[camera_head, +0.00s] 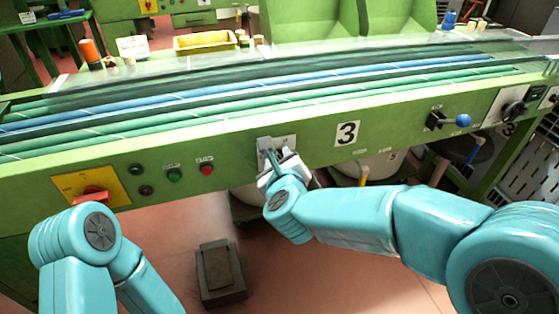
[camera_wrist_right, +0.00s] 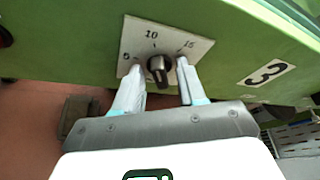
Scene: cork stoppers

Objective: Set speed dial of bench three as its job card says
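The speed dial is a dark knob (camera_wrist_right: 157,68) on a white plate (camera_wrist_right: 190,46) marked 5, 10 and 15, on the green front of bench three (camera_head: 235,150). My right gripper (camera_wrist_right: 160,74) is open, with one finger on each side of the knob and a small gap visible at each side. In the head view the right gripper (camera_head: 268,152) covers most of the dial plate (camera_head: 287,140). I cannot tell the knob's exact setting. A white card (camera_head: 132,46) stands on the bench's far side, its writing too small to read.
Left on the panel are a red switch on a yellow plate (camera_head: 90,187), a green button (camera_head: 174,175) and a red button (camera_head: 207,169). A "3" sign (camera_head: 347,133) and a blue-knobbed lever (camera_head: 462,120) are to the right. A dark pedal box (camera_head: 220,272) lies on the floor.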

